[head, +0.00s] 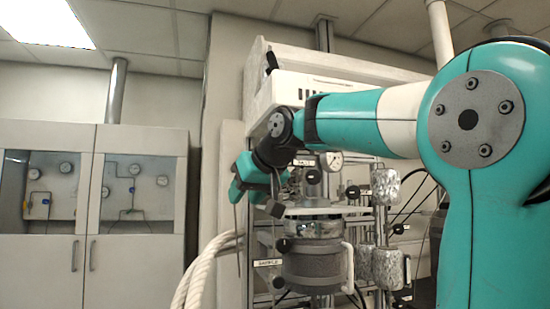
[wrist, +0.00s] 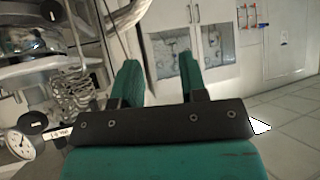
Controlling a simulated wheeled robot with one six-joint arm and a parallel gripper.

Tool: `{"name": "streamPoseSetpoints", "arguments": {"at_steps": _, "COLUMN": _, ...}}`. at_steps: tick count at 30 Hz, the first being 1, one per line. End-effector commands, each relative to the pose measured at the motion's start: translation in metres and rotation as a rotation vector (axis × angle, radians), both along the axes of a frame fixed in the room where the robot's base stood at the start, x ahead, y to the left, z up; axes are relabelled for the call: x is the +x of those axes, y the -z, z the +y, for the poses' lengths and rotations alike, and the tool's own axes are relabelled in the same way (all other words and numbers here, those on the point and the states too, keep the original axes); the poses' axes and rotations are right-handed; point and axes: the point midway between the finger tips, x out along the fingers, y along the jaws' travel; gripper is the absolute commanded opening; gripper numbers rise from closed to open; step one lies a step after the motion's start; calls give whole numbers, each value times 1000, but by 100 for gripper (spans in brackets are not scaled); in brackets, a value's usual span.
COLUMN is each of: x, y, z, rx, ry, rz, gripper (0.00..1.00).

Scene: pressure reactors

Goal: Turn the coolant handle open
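My gripper (head: 240,188) is at the left of the pressure reactor (head: 313,262) in the head view, at about the height of its upper part. In the wrist view my gripper (wrist: 160,72) has its two green fingers apart, with only distant cabinets showing between them. A black knob (wrist: 32,122) with a small white label (wrist: 58,132) shows left of the fingers, apart from them. The label's text is too small to read. Several black knobs show on the reactor in the head view, one of them (head: 284,245) on its front left. I cannot tell which is the coolant handle.
Foil-wrapped parts (head: 386,266) stand right of the reactor. A thick pale hose (head: 207,267) curves at its lower left. Grey cabinets (head: 138,255) stand at far left.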

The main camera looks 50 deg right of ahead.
Motion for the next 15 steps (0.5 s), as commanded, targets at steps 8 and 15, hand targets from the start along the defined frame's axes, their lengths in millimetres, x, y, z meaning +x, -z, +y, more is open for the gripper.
{"name": "streamPoseSetpoints", "arguments": {"at_steps": 8, "x": -50, "y": -135, "z": -100, "rx": -130, "ry": 322, "rz": -219, "gripper": 39}}
{"name": "streamPoseSetpoints", "arguments": {"at_steps": 15, "x": -37, "y": -135, "z": -116, "rx": -138, "ry": 342, "rz": -233, "gripper": 39}}
